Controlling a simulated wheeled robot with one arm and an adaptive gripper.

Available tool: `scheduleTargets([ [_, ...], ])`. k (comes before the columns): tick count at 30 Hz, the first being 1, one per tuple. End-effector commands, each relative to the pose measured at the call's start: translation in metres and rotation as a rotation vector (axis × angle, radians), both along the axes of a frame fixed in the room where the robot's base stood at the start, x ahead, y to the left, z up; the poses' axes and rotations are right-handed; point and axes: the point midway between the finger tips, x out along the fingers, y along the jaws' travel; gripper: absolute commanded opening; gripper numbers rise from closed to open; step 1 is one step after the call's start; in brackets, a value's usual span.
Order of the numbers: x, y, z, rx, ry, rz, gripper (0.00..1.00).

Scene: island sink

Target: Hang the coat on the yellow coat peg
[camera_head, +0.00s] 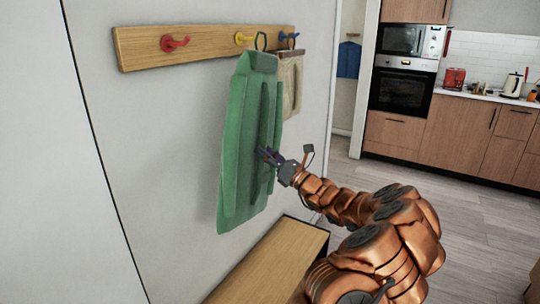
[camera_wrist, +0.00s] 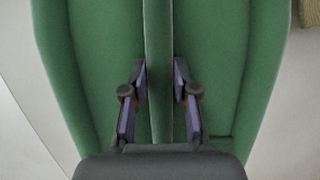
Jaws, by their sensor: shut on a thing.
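The green coat (camera_head: 236,150) is upright in front of the wall, below the wooden peg rail. A dark loop (camera_head: 261,41) stands up from its top, right beside the tip of the yellow coat peg (camera_head: 242,38). I cannot tell whether the loop is around the peg or only in front of it. My gripper (camera_head: 266,155) is at the coat's middle, on its right side. In the wrist view, my gripper (camera_wrist: 160,85) is shut on a vertical green ridge of the coat (camera_wrist: 90,60), one finger on each side.
The wooden rail (camera_head: 140,48) also has a bare red peg (camera_head: 175,43) and a blue peg (camera_head: 288,37). A beige bag-like item (camera_head: 292,85) hangs under the blue peg, close to the coat. A wooden bench (camera_head: 275,260) stands below. Kitchen cabinets (camera_head: 440,135) are far right.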

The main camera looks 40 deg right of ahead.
Motion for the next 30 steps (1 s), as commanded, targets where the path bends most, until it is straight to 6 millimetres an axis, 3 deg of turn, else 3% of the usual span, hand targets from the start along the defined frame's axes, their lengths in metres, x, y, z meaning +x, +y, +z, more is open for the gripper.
scheduleTargets([
  [30,0.041,0.014,-0.010,-0.001,0.002,0.002,0.00],
])
